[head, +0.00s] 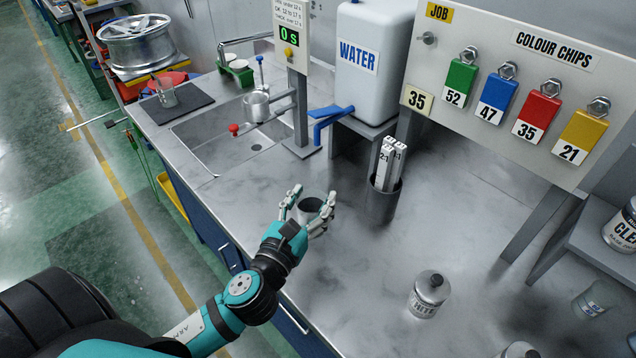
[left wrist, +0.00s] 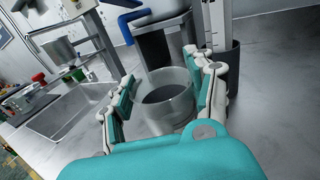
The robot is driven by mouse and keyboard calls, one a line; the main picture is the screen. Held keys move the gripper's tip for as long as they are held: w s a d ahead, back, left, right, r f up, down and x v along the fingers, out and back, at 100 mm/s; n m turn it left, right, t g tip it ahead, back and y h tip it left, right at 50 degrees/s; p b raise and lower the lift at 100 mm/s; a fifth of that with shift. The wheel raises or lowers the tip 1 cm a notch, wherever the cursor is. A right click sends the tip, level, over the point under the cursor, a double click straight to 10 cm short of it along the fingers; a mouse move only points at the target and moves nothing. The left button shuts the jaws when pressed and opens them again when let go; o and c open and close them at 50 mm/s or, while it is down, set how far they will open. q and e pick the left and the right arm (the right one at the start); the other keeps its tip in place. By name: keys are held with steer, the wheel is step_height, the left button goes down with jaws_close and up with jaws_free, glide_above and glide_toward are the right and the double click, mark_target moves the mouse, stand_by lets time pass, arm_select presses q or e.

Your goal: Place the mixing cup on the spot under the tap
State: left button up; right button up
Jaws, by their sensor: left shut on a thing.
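My left gripper (head: 308,212) is shut on the mixing cup (head: 311,205), a small grey open-topped cup, above or at the front part of the bench. In the left wrist view the mixing cup (left wrist: 168,92) looks see-through and stands upright between the fingers of my left gripper (left wrist: 163,98). I cannot tell whether its base touches the bench. The blue tap (head: 330,114) is on the white water tank (head: 375,60), behind the cup; it also shows in the left wrist view (left wrist: 150,14). A marked spot under it cannot be made out. My right gripper is out of view.
A dark holder (head: 382,204) with white sticks stands right of the cup. The sink (head: 215,140) and a grey post with a timer (head: 291,45) are to the left. The bench between is mostly clear.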

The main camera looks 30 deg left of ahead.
arm_select(q)
steer(key=w+a+f, duration=0.1)
steer(key=w+a, duration=0.1)
steer(key=w, duration=0.2)
steer(key=w+a+f+p, duration=0.1)
steer(key=w+a+f, duration=0.1)
steer(key=w, duration=0.3)
steer(key=w+a+f, duration=0.1)
steer(key=w+a, duration=0.1)
steer(key=w, duration=0.2)
steer(key=shift+w+f, duration=0.35)
steer(key=shift+p, duration=0.3)
steer(key=shift+f, duration=0.15)
steer(key=o, duration=1.2)
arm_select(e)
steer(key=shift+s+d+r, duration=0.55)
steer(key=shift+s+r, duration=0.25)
